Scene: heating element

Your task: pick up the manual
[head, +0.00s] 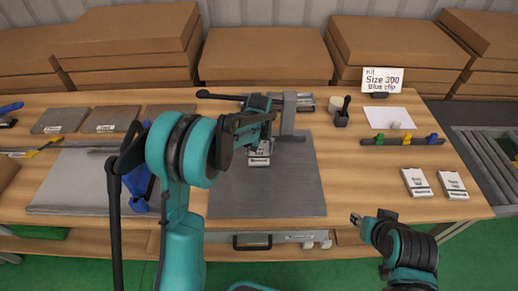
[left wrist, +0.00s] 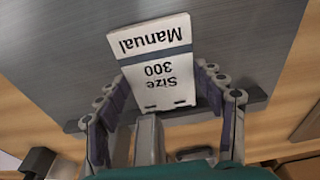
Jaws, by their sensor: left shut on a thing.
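The manual (left wrist: 155,62) is a white booklet with a grey band, marked "Size 300 Manual", upside down in the left wrist view. My left gripper (left wrist: 165,92) has its fingers on both sides of it and is shut on it. In the head view the manual (head: 259,160) shows as a small white piece below my left gripper (head: 258,125), over the dark grey mat (head: 265,195). I cannot tell whether it touches the mat. My right gripper (head: 373,217) is at the lower right, away from the manual; its jaws are too small to read.
A press-like fixture with a lever (head: 288,115) stands behind the mat. Two white booklets, one (head: 417,182) beside the other (head: 453,184), lie at the right of the table. A "Size 300 Blue clip" sign (head: 382,80) and coloured clips (head: 403,141) are at back right. Cardboard boxes (head: 265,52) line the back.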

